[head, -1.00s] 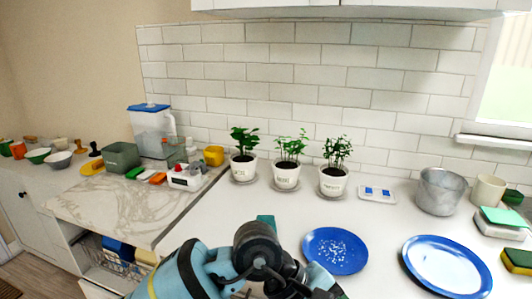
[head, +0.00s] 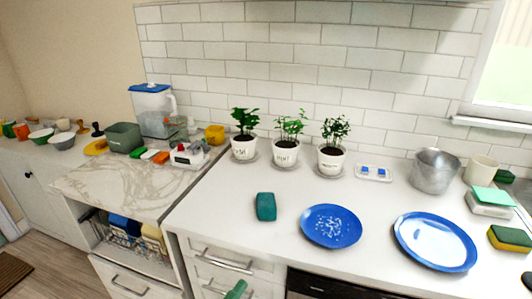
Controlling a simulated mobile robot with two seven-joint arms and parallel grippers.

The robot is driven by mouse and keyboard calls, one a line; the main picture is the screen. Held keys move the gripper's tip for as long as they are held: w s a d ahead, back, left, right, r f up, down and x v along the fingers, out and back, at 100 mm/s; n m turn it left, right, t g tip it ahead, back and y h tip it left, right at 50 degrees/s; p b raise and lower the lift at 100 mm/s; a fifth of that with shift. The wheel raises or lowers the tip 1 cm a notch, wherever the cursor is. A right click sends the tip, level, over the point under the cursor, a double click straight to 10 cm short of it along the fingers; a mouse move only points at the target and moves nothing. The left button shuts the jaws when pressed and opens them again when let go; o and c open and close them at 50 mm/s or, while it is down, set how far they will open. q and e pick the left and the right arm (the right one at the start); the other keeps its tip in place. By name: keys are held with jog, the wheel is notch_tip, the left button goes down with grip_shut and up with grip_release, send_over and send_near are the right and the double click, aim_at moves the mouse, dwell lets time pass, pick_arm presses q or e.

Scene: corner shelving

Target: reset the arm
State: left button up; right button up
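Neither of my grippers shows in the head view, and no part of my arms can be made out with certainty. A teal sponge (head: 265,207) lies on the white counter (head: 215,205), left of a blue plate (head: 331,226) with white bits on it. A second blue plate (head: 436,242) lies to the right. A green object (head: 236,290) shows at the bottom edge in front of the drawers; it is cut off, and I cannot tell what it is or what holds it.
Three potted plants (head: 286,153) stand along the tiled wall. A metal pot (head: 434,171), a cream mug (head: 481,169) and a yellow-green sponge (head: 510,239) are at the right. A marble-topped counter (head: 125,185) with several containers is at the left. The counter's front middle is clear.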

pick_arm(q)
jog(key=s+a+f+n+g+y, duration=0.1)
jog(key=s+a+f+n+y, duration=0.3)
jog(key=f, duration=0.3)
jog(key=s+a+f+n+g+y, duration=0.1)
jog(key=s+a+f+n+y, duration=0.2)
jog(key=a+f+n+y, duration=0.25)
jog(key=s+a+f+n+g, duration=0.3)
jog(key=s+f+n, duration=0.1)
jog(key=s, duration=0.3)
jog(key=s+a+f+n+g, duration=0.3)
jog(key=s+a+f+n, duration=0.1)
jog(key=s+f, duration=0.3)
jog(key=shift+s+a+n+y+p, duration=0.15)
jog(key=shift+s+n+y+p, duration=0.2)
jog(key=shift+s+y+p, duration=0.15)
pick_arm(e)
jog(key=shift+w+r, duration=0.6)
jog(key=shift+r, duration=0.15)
